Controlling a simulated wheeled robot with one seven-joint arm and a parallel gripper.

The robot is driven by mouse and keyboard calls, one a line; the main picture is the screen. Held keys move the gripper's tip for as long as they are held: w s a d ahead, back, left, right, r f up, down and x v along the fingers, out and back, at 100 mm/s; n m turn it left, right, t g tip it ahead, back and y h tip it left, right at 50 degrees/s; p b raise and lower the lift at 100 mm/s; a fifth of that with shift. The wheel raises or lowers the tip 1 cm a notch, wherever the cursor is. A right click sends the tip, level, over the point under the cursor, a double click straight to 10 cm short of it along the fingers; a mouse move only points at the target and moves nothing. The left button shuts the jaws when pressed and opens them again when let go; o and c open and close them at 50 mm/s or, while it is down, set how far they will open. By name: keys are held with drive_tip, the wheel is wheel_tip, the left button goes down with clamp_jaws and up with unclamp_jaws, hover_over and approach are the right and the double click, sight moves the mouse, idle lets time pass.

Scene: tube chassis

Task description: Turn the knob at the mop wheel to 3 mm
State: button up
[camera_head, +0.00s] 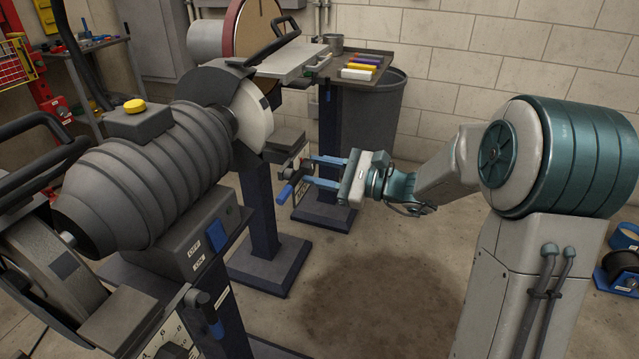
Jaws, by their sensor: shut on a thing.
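The mop wheel (257,118) is the pale wheel at the right end of the grey bench grinder (150,165). Below it is a pale dial plate (282,196), mostly hidden, with a dark knob (297,178) that has a blue-tipped lever (285,193) pointing down and left. My gripper (312,172) reaches in from the right, with its blue fingers level and shut on the knob. The scale and the pointer's reading are too small and covered to read.
A second dial (172,338) with a blue-tipped lever sits under the near wheel at lower left. A belt or disc sander (250,30) and a table with coloured bars (362,66) stand behind. A grey bin (375,115) is by the wall. The floor in front is clear.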

drive_tip(key=n+b, duration=0.2)
drive_tip(key=b, duration=0.1)
drive_tip(key=n+b, duration=0.1)
drive_tip(key=n, duration=0.1)
drive_tip(key=shift+f+b, duration=0.25)
drive_tip(key=shift+b, duration=0.05)
drive_tip(key=shift+r+n+b, duration=0.15)
drive_tip(key=shift+n+b, duration=0.75)
drive_tip(key=shift+r, duration=0.1)
drive_tip(key=o, duration=1)
drive_tip(key=shift+c, duration=0.2)
drive_tip(key=shift+d, duration=0.1)
drive_tip(key=p+v, duration=0.2)
drive_tip(key=v, duration=1.1)
drive_tip(key=shift+d, duration=0.4)
drive_tip(key=shift+s+r, duration=0.1)
